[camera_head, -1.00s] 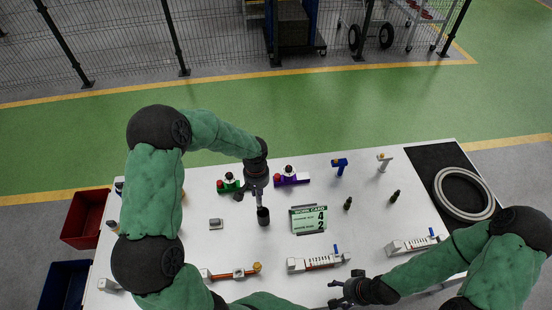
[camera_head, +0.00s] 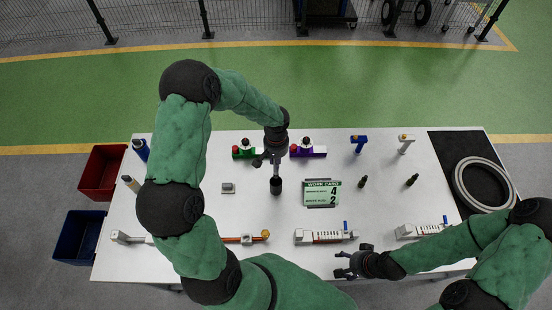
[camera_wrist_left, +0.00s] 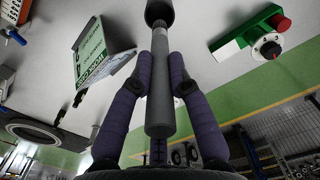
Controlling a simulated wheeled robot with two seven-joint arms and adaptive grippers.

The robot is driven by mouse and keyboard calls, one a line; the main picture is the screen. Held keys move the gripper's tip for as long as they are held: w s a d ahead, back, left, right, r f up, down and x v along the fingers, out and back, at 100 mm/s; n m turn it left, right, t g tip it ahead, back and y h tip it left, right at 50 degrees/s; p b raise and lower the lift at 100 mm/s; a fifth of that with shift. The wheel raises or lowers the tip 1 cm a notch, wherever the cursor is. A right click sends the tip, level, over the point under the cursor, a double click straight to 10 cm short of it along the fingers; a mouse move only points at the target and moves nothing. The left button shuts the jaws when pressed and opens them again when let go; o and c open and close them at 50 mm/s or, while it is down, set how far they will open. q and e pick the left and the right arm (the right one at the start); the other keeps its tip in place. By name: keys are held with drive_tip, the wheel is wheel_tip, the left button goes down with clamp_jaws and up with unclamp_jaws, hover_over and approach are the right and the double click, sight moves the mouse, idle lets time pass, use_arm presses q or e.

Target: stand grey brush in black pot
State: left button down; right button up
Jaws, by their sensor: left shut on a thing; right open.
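The grey brush (camera_wrist_left: 159,95) is a slim upright rod between the purple-padded fingers of my left gripper (camera_head: 270,164), which is shut on it. The left gripper's fingers also show in the left wrist view (camera_wrist_left: 160,62). The black pot (camera_head: 276,187) stands on the white table directly below this gripper, and shows as a dark round shape at the top of the left wrist view (camera_wrist_left: 159,11). The brush's far end meets the pot; how deep it sits inside is hidden. My right gripper (camera_head: 342,264) is open and empty near the table's front edge.
A work card (camera_head: 322,193) stands right of the pot. A green block with a red knob (camera_head: 243,151) and a purple one (camera_head: 314,152) lie behind it. A small grey block (camera_head: 228,188) is to its left. Red (camera_head: 103,172) and blue (camera_head: 80,236) bins stand left of the table.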

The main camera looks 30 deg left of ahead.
sight(276, 172)
use_arm(q)
drive_tip(key=shift+f+b, duration=0.6)
drive_tip(key=shift+f, duration=0.7)
wheel_tip(276, 172, down, 6)
drive_tip(key=b, duration=0.6)
drive_tip(key=shift+f, duration=0.15)
use_arm(e)
wheel_tip(276, 172, down, 8)
use_arm(q)
drive_tip(key=c, duration=1.1)
unclamp_jaws()
wheel_tip(276, 172, up, 12)
